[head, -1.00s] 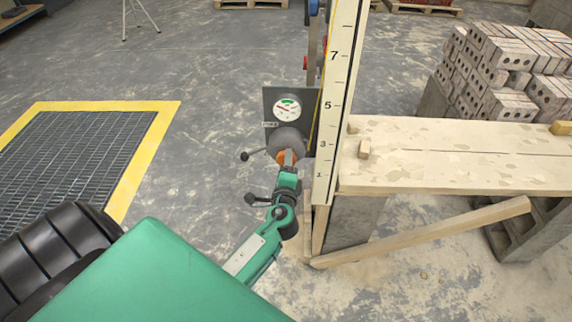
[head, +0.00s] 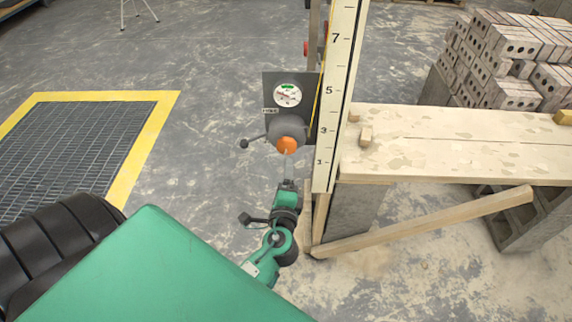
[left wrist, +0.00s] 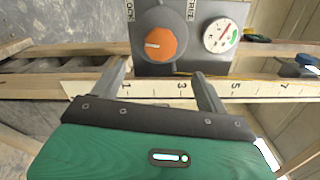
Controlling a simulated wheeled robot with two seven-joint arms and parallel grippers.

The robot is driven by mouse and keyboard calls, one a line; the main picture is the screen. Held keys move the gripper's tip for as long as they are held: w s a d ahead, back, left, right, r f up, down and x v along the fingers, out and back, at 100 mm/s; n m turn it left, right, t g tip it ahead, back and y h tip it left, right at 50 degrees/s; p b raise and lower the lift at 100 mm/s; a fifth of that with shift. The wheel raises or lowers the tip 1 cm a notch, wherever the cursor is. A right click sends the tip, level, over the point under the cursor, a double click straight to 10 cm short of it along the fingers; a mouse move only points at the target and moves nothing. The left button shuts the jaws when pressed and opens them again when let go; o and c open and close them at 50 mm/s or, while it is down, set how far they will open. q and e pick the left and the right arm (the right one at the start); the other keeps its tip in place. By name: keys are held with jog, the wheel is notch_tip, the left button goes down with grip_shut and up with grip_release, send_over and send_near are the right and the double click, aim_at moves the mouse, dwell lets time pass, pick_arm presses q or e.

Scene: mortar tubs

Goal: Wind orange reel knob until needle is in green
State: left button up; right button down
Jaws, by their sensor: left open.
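The orange knob (head: 288,146) sits on a dark grey reel on a grey plate, low beside the tall numbered staff. In the left wrist view the knob (left wrist: 160,44) has a pale pointer mark and lies beyond the fingertips. The round white gauge (head: 288,94) is above the knob; it also shows in the left wrist view (left wrist: 220,36). Its needle appears to lie outside the green band, though it is small. My left gripper (head: 289,170) is open and empty, just short of the knob and apart from it. My right gripper is not in view.
The numbered staff (head: 338,95) stands close right of the reel. A plank bench (head: 450,145) with a diagonal wooden brace (head: 425,222) is to the right. Bricks (head: 515,65) are stacked behind. Floor left of the reel is clear.

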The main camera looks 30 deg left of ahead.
aim_at(286, 149)
pick_arm(q)
jog(key=shift+v, duration=1.95)
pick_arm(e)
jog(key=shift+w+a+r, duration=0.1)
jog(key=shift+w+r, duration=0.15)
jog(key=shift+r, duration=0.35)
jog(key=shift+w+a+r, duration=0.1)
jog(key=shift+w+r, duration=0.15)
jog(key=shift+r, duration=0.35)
pick_arm(q)
jog(key=w+a+n+p, duration=0.1)
jog(key=w+a+n, duration=0.1)
jog(key=n, duration=0.4)
jog(key=w+a+n+p, duration=0.1)
jog(key=w+a+n, duration=0.1)
jog(key=w+n, duration=0.3)
jog(key=w+a+n+p, duration=0.1)
jog(key=w+a+n, duration=0.1)
jog(key=n, duration=0.7)
jog(key=shift+x, duration=0.9)
jog(key=shift+w+a+f, duration=0.2)
jog(key=shift+w+a, duration=0.05)
jog(key=shift+w, duration=0.3)
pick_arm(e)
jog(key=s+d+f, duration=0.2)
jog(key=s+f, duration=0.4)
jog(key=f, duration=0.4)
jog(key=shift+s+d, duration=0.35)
